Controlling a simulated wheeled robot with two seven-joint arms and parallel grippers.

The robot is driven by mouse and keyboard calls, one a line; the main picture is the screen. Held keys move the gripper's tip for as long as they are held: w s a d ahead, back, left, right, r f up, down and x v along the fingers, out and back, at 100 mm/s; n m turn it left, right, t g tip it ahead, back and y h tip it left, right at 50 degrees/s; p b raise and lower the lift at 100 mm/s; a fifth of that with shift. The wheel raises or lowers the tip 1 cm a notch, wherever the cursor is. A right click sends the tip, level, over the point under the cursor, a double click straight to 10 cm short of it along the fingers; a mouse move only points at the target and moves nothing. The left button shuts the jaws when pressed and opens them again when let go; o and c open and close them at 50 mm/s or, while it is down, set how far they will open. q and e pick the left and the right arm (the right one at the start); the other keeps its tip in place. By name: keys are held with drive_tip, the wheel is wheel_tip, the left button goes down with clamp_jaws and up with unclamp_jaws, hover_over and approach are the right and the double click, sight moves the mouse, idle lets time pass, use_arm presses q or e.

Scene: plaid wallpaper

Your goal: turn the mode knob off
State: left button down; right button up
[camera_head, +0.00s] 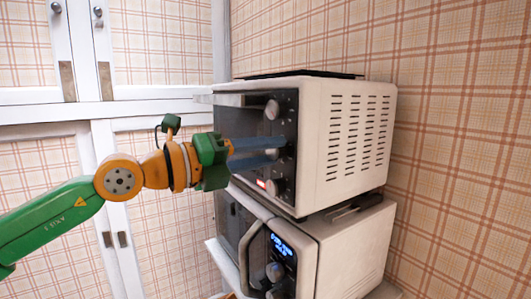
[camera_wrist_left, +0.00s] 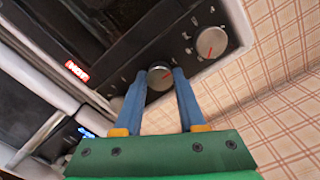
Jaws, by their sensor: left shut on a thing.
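A white toaster oven (camera_head: 345,140) has a dark front panel with knobs in a column. My left gripper (camera_head: 284,148) reaches in from the left with its blue fingers against this panel. In the left wrist view the fingertips (camera_wrist_left: 164,74) are shut on the middle knob (camera_wrist_left: 160,80), one finger on each side. This knob is silver with a red pointer mark. The upper knob (camera_head: 272,109) is free and also shows in the left wrist view (camera_wrist_left: 211,42), with a red mark. The lower knob (camera_head: 275,187) is free. The knobs' labels are too small to read.
The oven stands on a white microwave (camera_head: 340,245) with a lit blue display (camera_head: 282,245). A red lit display (camera_head: 261,184) is beside the lower knob. White cabinet doors (camera_head: 165,45) are behind, and a plaid wall (camera_head: 460,130) is close on the right.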

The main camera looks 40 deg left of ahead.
sight(271, 156)
use_arm(q)
drive_tip(key=shift+f, duration=0.1)
drive_tip(key=c, duration=0.5)
unclamp_jaws()
drive_tip(key=b+v, duration=0.2)
drive_tip(key=b, duration=0.1)
drive_tip(key=b+v, duration=0.1)
drive_tip(key=v, duration=0.1)
drive_tip(key=shift+s+f, duration=0.1)
drive_tip(key=shift+f, duration=0.2)
drive_tip(key=v, duration=0.1)
drive_tip(key=b+v, duration=0.1)
drive_tip(key=v, duration=0.1)
drive_tip(key=shift+r, duration=0.35)
